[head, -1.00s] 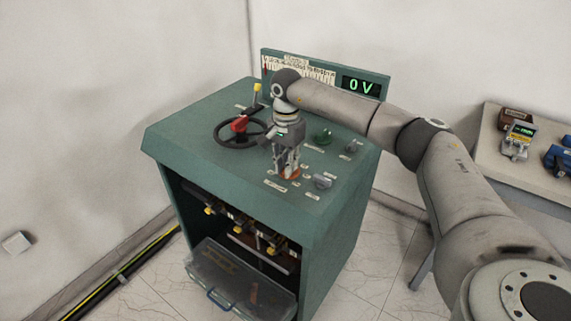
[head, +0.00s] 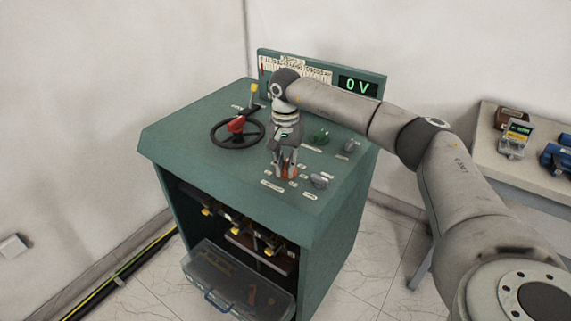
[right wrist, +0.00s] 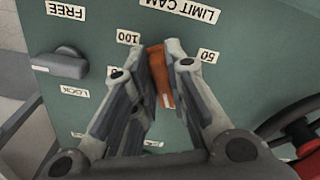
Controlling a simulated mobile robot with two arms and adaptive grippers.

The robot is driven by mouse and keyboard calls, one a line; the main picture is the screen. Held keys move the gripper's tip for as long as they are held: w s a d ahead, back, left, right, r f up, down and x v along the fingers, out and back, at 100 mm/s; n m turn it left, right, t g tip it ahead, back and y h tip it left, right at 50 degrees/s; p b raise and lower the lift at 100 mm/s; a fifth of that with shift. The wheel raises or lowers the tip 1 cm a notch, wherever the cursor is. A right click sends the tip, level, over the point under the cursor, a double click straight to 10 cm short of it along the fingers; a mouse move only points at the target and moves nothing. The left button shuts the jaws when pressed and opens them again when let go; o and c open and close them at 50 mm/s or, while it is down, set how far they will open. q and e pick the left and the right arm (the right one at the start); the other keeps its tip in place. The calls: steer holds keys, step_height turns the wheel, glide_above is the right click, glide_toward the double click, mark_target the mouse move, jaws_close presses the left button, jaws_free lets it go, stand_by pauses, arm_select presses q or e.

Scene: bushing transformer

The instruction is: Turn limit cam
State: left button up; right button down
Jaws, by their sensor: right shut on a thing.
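The limit cam is an orange knob (right wrist: 160,76) on the green console top, beside the "LIMIT CAM" label (right wrist: 188,8) and the 50 and 100 marks. In the head view only a little orange shows under the gripper. My right gripper (right wrist: 160,60) points down over the knob and is shut on it, one finger on each side. It also shows in the head view (head: 286,172). The right wrist view shows the knob turned slightly off straight. My left gripper is not in view.
On the green console (head: 185,125) are a black handwheel with a red handle (head: 237,126), a green knob (head: 320,137) and grey knobs, one near the gripper (head: 319,181). The display (head: 357,87) reads 0 V. A side table (head: 480,150) with devices stands at the right.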

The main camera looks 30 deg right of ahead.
mark_target(286, 167)
steer(key=shift+r, duration=0.1)
steer(key=c, duration=1.4)
jaws_free()
steer(key=shift+c, duration=0.2)
step_height(286, 167, up, 12)
